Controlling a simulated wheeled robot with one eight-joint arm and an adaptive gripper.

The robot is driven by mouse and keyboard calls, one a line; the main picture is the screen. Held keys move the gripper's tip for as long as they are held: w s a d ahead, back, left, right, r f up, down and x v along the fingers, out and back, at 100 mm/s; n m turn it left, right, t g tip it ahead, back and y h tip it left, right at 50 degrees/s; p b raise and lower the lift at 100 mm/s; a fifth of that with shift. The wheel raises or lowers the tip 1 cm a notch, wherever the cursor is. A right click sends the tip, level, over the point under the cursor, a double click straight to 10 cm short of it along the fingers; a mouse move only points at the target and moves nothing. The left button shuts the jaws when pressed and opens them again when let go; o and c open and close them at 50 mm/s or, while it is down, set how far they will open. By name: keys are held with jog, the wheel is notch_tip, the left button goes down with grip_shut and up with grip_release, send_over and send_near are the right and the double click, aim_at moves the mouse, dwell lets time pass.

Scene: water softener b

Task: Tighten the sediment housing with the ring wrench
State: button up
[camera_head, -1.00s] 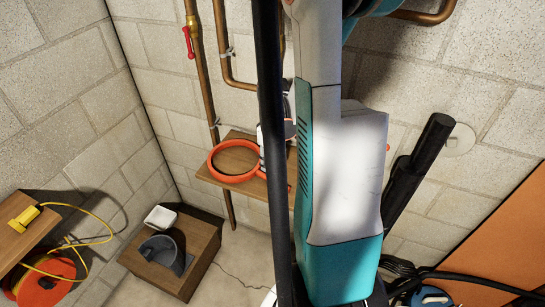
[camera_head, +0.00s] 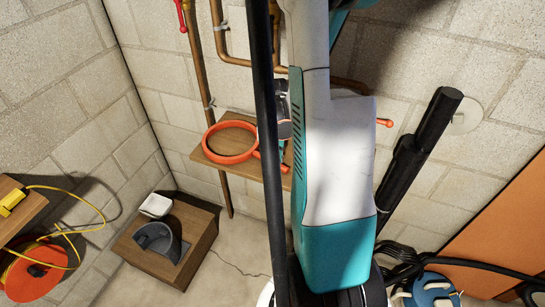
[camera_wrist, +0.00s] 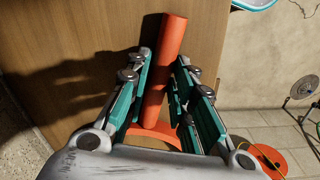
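The orange ring wrench lies on a small wooden shelf (camera_head: 212,158) against the block wall; its ring (camera_head: 207,143) is at the shelf's left side in the head view. Its handle (camera_wrist: 172,50) runs between my gripper's fingers in the wrist view. My gripper (camera_wrist: 163,85) is open, with one teal finger on each side of the handle; a gap shows on the right side. In the head view my gripper (camera_head: 284,115) is partly hidden behind my arm and a black pole. I cannot make out the sediment housing.
Copper pipes (camera_head: 198,70) run down the wall behind the shelf. A wooden box (camera_head: 150,262) with a grey holder (camera_head: 158,242) and a white container (camera_head: 158,205) stands at lower left. A yellow cable and an orange reel (camera_head: 40,280) lie left. An orange panel (camera_head: 500,225) stands right.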

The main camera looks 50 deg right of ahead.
jog(key=shift+r, duration=0.1)
grip_shut()
jog(key=shift+r+p, duration=2.15)
jog(key=shift+r, duration=0.85)
